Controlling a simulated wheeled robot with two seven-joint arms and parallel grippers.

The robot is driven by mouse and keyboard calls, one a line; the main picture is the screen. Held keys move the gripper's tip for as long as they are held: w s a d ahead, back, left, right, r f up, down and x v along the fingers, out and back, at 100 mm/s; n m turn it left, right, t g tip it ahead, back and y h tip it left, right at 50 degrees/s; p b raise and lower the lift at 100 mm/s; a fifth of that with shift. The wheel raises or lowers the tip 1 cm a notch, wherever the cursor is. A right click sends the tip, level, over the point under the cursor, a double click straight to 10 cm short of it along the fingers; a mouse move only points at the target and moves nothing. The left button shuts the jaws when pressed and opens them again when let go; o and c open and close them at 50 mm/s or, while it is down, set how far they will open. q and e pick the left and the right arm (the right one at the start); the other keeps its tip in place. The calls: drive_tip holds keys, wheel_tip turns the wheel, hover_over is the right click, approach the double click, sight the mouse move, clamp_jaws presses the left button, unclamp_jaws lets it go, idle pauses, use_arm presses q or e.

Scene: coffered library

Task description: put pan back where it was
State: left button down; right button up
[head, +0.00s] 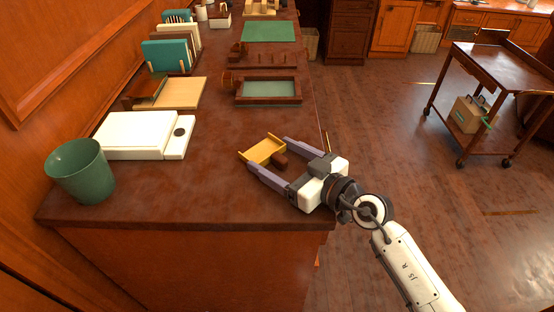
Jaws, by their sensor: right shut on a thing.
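The pan (262,149) is a small yellow, open tray with a dark brown knob or handle (280,160) on its near side. It is over the dark wooden counter (185,200), near the right edge. I cannot tell whether it rests on the wood or is just above it. My right gripper (268,154) comes in from the lower right, with one purple-grey finger on each side of the pan. It is shut on the pan. My left gripper is not in view.
On the counter stand a green bin (80,172), a white flat device (138,134), a wooden board (180,93), a dark-framed green tray (268,91), a green mat (268,32) and upright books (168,55). The front middle is clear. A wheeled cart (508,68) stands right.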

drive_tip(key=o, duration=1.1)
drive_tip(key=shift+c, duration=0.2)
drive_tip(key=shift+r, duration=0.15)
drive_tip(key=p+v, duration=0.2)
drive_tip(key=v, duration=0.9)
drive_tip(key=shift+s+d, duration=0.2)
drive_tip(key=shift+s, duration=0.05)
drive_tip(key=shift+s+d+r, duration=0.1)
drive_tip(key=shift+s+d, duration=0.05)
